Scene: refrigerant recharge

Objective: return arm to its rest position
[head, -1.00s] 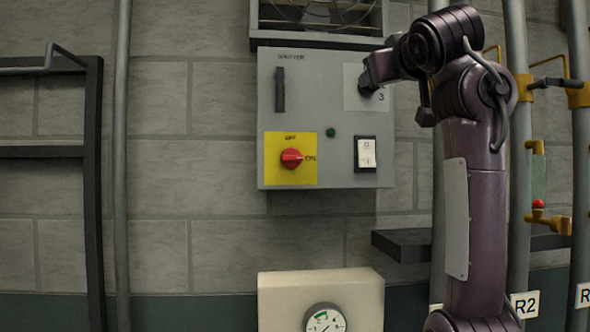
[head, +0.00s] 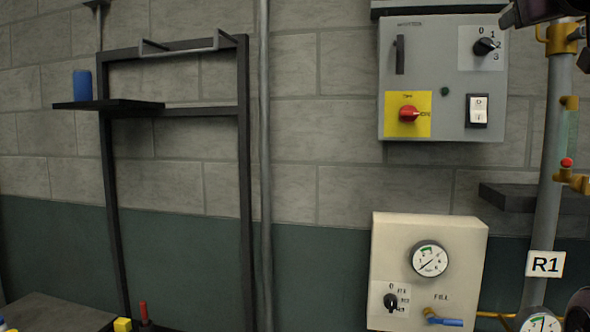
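Dark purple parts of my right arm cut into the top right corner of the head view, just right of and above the black selector knob (head: 485,46) marked 0 to 3. The knob stands clear of the arm, on the grey control box (head: 445,85). Another dark piece shows at the lower right edge. Most of the arm is outside the picture, and no fingers can be made out. My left gripper is not in view.
The box carries a red switch (head: 409,114) on a yellow plate and a white rocker switch (head: 478,110). Below is a beige gauge panel (head: 388,250) with a blue-handled valve (head: 444,321). A dark rack (head: 245,180) with a blue can (head: 82,83) stands left. Pipes run at right.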

